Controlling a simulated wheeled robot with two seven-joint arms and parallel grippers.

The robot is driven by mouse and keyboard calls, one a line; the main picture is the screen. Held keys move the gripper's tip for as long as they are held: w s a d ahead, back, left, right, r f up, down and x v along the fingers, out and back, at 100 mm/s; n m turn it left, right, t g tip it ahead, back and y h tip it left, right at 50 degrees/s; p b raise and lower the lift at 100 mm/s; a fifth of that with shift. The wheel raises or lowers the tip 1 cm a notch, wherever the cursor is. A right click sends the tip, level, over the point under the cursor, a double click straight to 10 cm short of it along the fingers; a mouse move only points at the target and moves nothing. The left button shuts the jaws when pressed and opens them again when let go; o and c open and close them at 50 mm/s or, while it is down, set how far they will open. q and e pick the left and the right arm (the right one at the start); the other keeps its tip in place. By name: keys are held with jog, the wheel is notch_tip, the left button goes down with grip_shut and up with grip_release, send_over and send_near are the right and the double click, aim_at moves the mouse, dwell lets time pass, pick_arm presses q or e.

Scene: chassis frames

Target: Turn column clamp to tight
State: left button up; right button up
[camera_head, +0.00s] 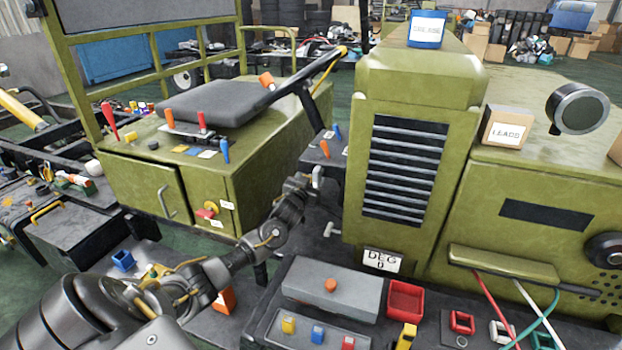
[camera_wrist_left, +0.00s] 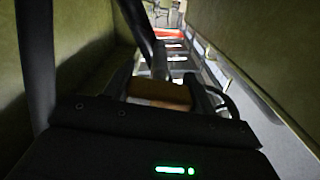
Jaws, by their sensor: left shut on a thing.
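My left arm reaches from the lower left to the gap between the seat box and the green hood. My left gripper (camera_head: 308,181) is at the dark steering column area, beside the hood's left side. It is shut on a small part there, which I take to be the column clamp; the gripper hides most of it, so its angle cannot be read. In the left wrist view the fingers (camera_wrist_left: 180,75) point ahead into the dark gap, with a dull brown-orange piece (camera_wrist_left: 160,92) in front of the wrist. My right gripper is not in view.
The dark steering column (camera_head: 311,112) rises left of the hood (camera_head: 420,85). The seat (camera_head: 218,102) and its green box (camera_head: 262,165) stand to the left. Below are a grey box (camera_head: 330,290) with an orange knob and a red tray (camera_head: 405,301). The gap around the gripper is narrow.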

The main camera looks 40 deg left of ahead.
pick_arm(q)
jog(key=m, duration=0.3)
jog(key=shift+r+m+p, duration=0.1)
jog(key=shift+m+p, duration=0.2)
jog(key=m, duration=0.4)
jog(key=shift+m+p, duration=0.3)
jog(key=m, duration=0.4)
jog(key=shift+m+p, duration=0.45)
jog(key=shift+m, duration=1.75)
jog(key=o, duration=1)
